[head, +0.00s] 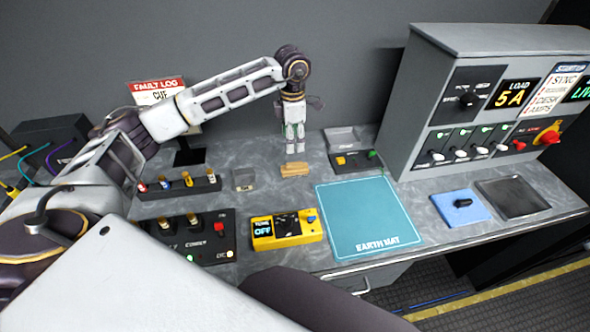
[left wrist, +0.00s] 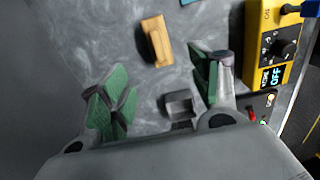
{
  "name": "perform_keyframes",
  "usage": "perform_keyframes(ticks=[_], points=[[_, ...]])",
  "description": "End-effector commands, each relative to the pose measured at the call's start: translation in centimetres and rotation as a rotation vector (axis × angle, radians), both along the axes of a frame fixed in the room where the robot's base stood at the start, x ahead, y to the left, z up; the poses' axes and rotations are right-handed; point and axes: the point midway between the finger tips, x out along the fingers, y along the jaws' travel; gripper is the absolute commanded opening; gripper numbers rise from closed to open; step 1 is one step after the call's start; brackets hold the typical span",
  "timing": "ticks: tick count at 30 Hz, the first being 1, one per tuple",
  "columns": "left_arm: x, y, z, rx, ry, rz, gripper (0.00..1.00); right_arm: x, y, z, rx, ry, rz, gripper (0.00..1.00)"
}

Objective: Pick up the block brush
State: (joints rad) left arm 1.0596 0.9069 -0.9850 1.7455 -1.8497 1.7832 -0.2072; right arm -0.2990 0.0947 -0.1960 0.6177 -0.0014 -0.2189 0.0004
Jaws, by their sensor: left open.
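The block brush, a small tan wooden block (head: 295,169), lies on the grey worktop to the left of the earth mat's top corner. It also shows at the top middle of the left wrist view (left wrist: 157,41). My left gripper (head: 295,149) points down above the worktop, over or just behind the brush. In the left wrist view its green-padded fingers (left wrist: 160,85) are spread wide with nothing between them, and the brush lies beyond the tips, apart from both. My right gripper is not in view.
A small grey block (head: 244,180) sits left of the brush. A yellow tone unit (head: 286,230) and the teal earth mat (head: 345,238) lie in front.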

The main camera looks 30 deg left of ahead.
Motion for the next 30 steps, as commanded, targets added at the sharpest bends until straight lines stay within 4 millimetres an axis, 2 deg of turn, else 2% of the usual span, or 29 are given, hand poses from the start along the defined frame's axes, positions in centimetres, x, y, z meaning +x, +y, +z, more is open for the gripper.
perform_keyframes(ticks=[8, 21, 30], points=[[0.0, 0.0, -1.8, -0.001, 0.003, 0.001, 0.62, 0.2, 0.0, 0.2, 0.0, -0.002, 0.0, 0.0], [0.0, 0.0, -7.3, -0.001, 0.003, 0.0, 0.62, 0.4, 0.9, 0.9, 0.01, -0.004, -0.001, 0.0], [0.0, 0.0, -8.7, 0.0, 0.0, 0.0, 0.62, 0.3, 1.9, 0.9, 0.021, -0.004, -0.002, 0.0]])
